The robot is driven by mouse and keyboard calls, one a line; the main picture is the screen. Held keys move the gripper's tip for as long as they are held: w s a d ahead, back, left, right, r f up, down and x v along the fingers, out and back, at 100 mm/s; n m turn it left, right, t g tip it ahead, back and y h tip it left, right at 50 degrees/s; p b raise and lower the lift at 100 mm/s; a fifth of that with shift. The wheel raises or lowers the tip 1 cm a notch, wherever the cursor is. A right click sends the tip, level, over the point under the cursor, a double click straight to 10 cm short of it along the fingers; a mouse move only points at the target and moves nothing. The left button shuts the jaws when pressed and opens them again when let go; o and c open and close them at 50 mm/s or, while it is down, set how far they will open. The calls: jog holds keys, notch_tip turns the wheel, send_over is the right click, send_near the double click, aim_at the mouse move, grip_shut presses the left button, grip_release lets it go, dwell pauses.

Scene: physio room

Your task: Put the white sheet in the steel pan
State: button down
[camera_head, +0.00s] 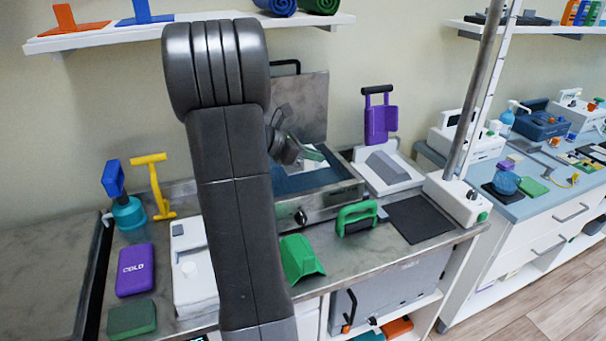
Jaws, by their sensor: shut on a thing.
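The steel pan (330,203) is an open box on the counter, in the middle of the view. Its lid (305,100) stands raised at the back, and blue shows inside. My gripper (316,154) is over the pan's opening, partly behind my own arm. It is shut on the white sheet (322,178), of which a small pale part shows below the fingers, at the pan's opening. I cannot tell whether the sheet touches the pan's floor. My arm hides the pan's left part.
A dark mat (420,218) and a metal pole (475,90) are further right. A purple pack (135,270) lies left.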

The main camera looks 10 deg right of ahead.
jog(key=w, duration=0.2)
jog(key=w+a+p, duration=0.1)
jog(key=w, duration=0.3)
jog(key=shift+w+a+f, duration=0.15)
jog(key=shift+w+f, duration=0.1)
jog(key=shift+w, duration=0.1)
jog(key=f, duration=0.5)
jog(key=shift+s, duration=0.2)
notch_tip(320, 180, down, 6)
jog(key=shift+r+p, duration=0.25)
jog(key=shift+p, duration=0.15)
jog(key=shift+w+f, duration=0.25)
jog(key=shift+f, duration=0.35)
jog(key=c, duration=1.5)
grip_release()
jog(key=shift+r, duration=0.1)
jog(key=shift+c, duration=0.2)
